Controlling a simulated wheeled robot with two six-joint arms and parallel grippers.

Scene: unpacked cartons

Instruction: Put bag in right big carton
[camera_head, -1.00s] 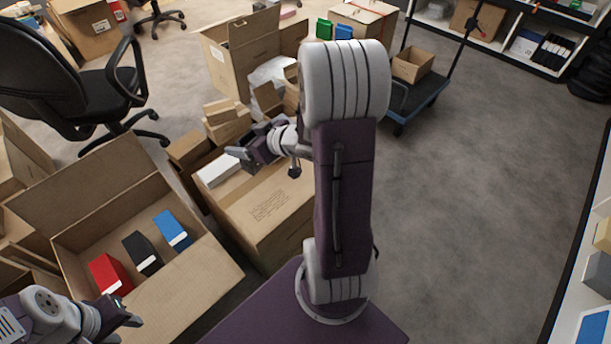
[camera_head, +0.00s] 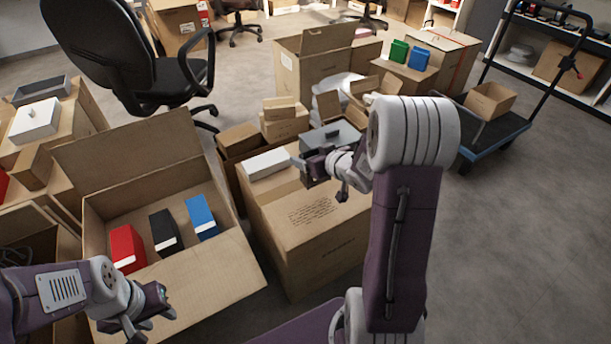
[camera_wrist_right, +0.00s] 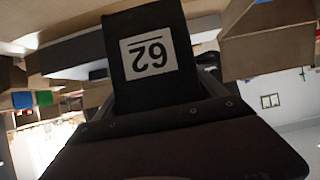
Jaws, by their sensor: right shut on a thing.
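A pale, crumpled plastic bag (camera_head: 335,92) lies behind the small boxes, partly hidden by them. Behind it stands a big open carton (camera_head: 290,75) with raised flaps. My right gripper (camera_head: 300,162) is low over the closed carton in front, between a white box and a grey box. The right wrist view shows a dark piece with an upside-down "62" label (camera_wrist_right: 150,58) close to the lens. My left gripper (camera_head: 150,312) hangs over the front flap of the left open carton; its finger gap is unclear.
The left open carton (camera_head: 75,155) holds red, black and blue items. The closed carton (camera_head: 310,230) bears the white box (camera_head: 268,163) and grey box (camera_head: 330,132). A trolley (camera_head: 495,135) stands right. Floor at far right is clear.

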